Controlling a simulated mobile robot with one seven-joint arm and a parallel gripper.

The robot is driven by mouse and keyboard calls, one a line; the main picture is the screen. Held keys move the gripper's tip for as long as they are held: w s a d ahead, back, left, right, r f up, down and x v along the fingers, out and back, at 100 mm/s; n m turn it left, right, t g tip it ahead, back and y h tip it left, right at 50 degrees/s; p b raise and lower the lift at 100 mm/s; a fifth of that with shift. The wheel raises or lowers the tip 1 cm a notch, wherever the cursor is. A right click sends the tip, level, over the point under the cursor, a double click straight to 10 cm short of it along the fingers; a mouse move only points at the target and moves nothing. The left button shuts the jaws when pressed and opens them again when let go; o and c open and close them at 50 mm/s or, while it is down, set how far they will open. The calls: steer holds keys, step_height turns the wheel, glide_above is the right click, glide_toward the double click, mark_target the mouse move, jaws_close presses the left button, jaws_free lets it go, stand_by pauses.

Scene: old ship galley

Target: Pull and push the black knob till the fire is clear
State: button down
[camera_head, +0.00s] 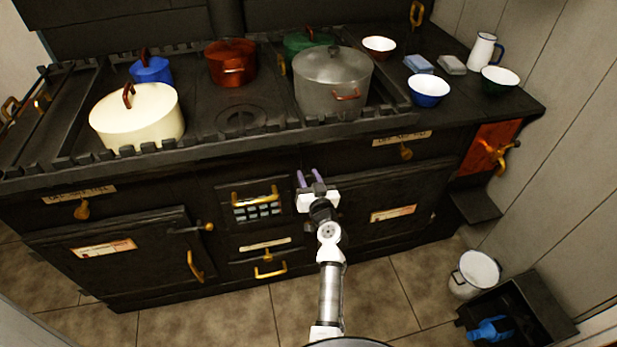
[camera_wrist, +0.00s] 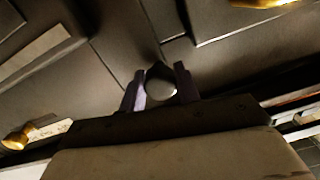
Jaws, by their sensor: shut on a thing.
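My gripper (camera_head: 310,178) is at the black stove's front, between the barred grate and the right oven door, with its two purple fingers pointing at the stove. In the wrist view the fingers (camera_wrist: 160,85) are shut on the black knob (camera_wrist: 161,79), one on each side of its rounded, shiny end. The knob cannot be made out in the head view. The grate (camera_head: 258,208) has brass trim, dark bars and pale grey patches between them; no flame shows there.
Pots, including a large grey pot (camera_head: 331,85) and a cream pot (camera_head: 138,115), stand on the stove top (camera_head: 205,135). A brass drawer handle (camera_head: 270,271) sticks out below the grate. A white bucket (camera_head: 476,274) and a black bin (camera_head: 535,320) stand on the floor at right.

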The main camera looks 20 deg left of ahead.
mark_target(309, 181)
steer(key=b+v, duration=0.1)
steer(key=v, duration=0.1)
steer(key=b+v, duration=0.1)
steer(key=v, duration=0.2)
steer(key=shift+s+d+f, duration=0.1)
steer(key=shift+s+f, duration=0.1)
steer(key=shift+s, duration=0.05)
steer(key=shift+s+d+r+b, duration=0.2)
steer(key=shift+s+b, duration=0.1)
steer(key=shift+s, duration=0.1)
steer(key=c, duration=1)
jaws_free()
